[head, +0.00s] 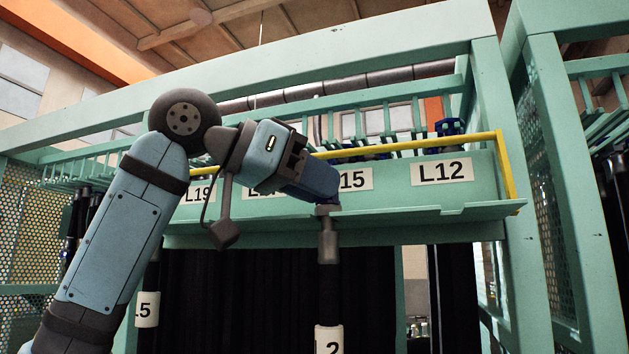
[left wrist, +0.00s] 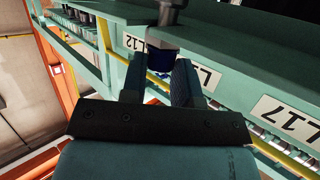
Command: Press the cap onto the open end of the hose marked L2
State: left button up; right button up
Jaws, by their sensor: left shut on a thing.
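My left gripper (head: 322,192) comes in from the left in front of the teal rack, with its fingertips just above a hose's metal end fitting (head: 328,243). The black hose (head: 328,290) hangs upright; its white label (head: 328,340) is cut off by the picture's lower edge and shows a 2. In the left wrist view, the left gripper (left wrist: 160,80) is shut on a dark blue cap (left wrist: 162,62). The cap meets the metal fitting (left wrist: 166,38) in line; how far it is on cannot be told. The fingers largely hide the cap in the head view. My right gripper is not in view.
A teal shelf (head: 450,205) with tags such as L12 (head: 441,172) runs behind the gripper, with a yellow rail (head: 430,143) above. Another black hose (head: 150,280), its label ending in 5, hangs at the left. A rack post (head: 565,180) stands at the right.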

pick_arm(q)
jog(key=o, duration=1)
jog(key=shift+c, duration=0.2)
jog(key=shift+s+a+r, duration=0.1)
jog(key=shift+s+a, duration=0.15)
jog(key=shift+a, duration=0.2)
jog(key=b+v, duration=0.3)
jog(key=v, duration=0.9)
jog(key=shift+s+a+b, duration=0.2)
jog(key=shift+a+b, duration=0.1)
jog(key=shift+a, duration=0.05)
jog(key=shift+r, duration=0.1)
